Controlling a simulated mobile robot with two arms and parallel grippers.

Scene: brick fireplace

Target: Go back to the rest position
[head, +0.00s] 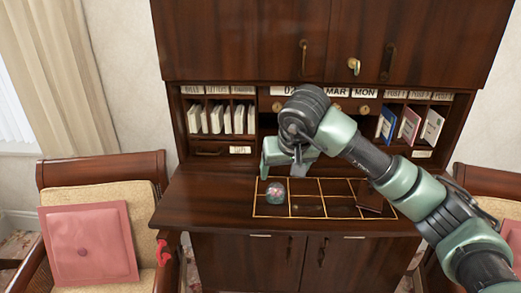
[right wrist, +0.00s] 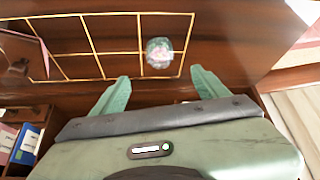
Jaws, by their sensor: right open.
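My right gripper (head: 284,165) hangs over the back left part of the wooden desk (head: 200,205), its arm coming in from the right. In the right wrist view its two green fingers (right wrist: 160,88) are spread apart with nothing between them. A round glass paperweight (head: 276,193) with a pinkish inside sits in a left cell of the gold-lined grid on the desk. It also shows in the right wrist view (right wrist: 159,52), beyond the fingers and apart from them. My left gripper is not in view.
A dark brown object (head: 370,197) stands on the grid's right side. Pigeonholes behind hold white cards (head: 215,119) and coloured booklets (head: 409,125). A chair with a pink cushion (head: 89,246) is at left, another chair at right. The desk's left end is clear.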

